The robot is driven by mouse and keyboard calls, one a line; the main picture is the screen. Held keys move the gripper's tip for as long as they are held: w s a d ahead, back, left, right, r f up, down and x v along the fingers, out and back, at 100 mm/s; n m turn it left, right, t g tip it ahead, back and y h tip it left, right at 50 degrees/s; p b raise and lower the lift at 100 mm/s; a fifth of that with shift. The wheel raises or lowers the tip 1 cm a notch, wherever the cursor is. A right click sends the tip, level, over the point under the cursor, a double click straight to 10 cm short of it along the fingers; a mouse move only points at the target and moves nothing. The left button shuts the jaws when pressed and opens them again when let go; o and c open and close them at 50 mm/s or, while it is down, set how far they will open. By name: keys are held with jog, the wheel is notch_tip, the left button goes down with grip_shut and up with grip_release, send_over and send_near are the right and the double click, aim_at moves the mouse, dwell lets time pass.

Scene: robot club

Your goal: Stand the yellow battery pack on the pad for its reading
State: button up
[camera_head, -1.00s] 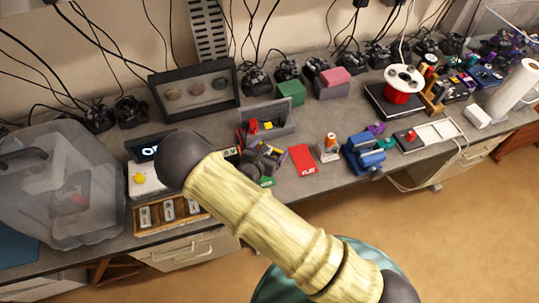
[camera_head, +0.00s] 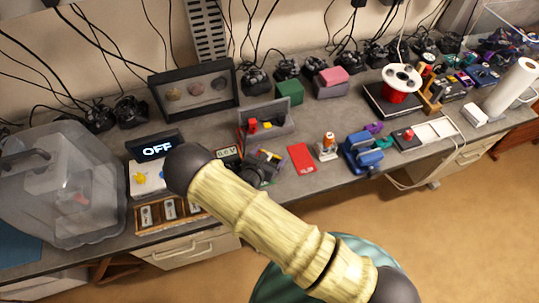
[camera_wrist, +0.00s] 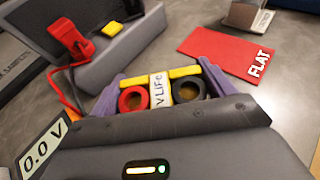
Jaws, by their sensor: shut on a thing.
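The yellow battery pack (camera_wrist: 184,73) shows in the wrist view between the purple fingers of my gripper (camera_wrist: 160,84), which is shut on it. In the head view my gripper (camera_head: 262,160) is low over the bench, left of the red FLAT card, and mostly hides the pack. A small display (camera_wrist: 42,147) reading 0.0 V stands at the left of the wrist view. I cannot make out the pad, or whether the pack touches anything below.
A grey holder (camera_wrist: 130,48) with a red clip and yellow block is behind the gripper. The red FLAT card (camera_head: 302,158) lies to its right. A display reading OFF (camera_head: 157,148), a wooden tray (camera_head: 150,227) and a clear bin (camera_head: 60,205) stand left. A blue vise (camera_head: 362,152) is further right.

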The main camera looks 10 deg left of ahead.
jog(key=shift+f, duration=0.2)
jog(key=o, duration=1.1)
jog(key=shift+r, duration=0.1)
jog(key=shift+r, duration=0.15)
jog(key=b+v, duration=0.3)
jog(key=v, duration=0.7)
jog(key=shift+s+a+b, duration=0.15)
jog(key=shift+s+b, duration=0.2)
jog(key=shift+s, duration=0.1)
jog(key=shift+s+r, duration=0.25)
jog(key=shift+s, duration=0.2)
jog(key=shift+a, duration=0.1)
